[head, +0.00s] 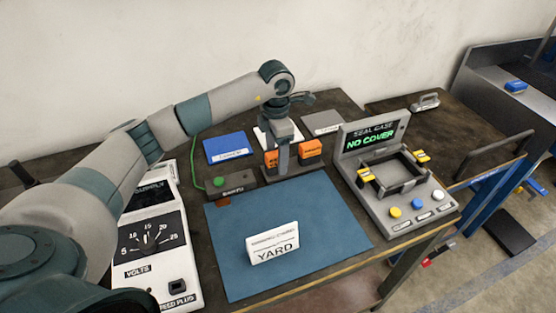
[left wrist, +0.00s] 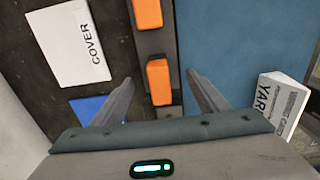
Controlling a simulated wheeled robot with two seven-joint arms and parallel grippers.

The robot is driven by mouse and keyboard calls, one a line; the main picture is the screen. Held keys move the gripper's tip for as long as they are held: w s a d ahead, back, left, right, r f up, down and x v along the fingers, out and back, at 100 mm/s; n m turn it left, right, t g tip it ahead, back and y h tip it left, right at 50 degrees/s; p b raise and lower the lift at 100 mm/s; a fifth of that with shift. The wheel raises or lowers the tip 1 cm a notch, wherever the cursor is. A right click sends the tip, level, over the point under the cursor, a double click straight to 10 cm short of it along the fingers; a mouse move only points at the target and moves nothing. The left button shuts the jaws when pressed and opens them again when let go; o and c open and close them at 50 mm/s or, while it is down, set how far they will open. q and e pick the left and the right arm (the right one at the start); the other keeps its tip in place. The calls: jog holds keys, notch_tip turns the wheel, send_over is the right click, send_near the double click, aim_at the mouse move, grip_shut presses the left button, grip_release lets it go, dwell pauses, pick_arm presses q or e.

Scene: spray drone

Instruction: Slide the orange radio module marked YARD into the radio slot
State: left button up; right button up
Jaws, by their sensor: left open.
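Two orange modules stand in a dark rack (head: 290,171) behind the blue mat: a left one (head: 271,159) and a right one (head: 310,148). Their labels are too small to read. My left gripper (head: 284,165) reaches down over the rack, by the left module. In the left wrist view its open fingers (left wrist: 160,78) lie either side of the nearer orange module (left wrist: 159,80), with gaps on both sides. The other module (left wrist: 148,14) is farther up. A white card (head: 273,245) reading YARD stands on the mat. I cannot make out a radio slot.
The blue mat (head: 320,225) is mostly clear. A grey case gauge (head: 372,195) reading NO COVER, with yellow clamps and buttons, stands to the right. A volt supply (head: 150,270) is at left. Blue (head: 229,147), white (left wrist: 72,44) and grey (head: 322,122) panels lie behind.

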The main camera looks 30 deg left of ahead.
aim_at(276, 153)
dwell(0.8)
pick_arm(q)
grip_shut()
jog(key=shift+r, duration=0.25)
jog(key=shift+r, duration=0.55)
jog(key=shift+r+p, duration=1)
jog(key=shift+r, duration=1.15)
jog(key=shift+a, duration=0.1)
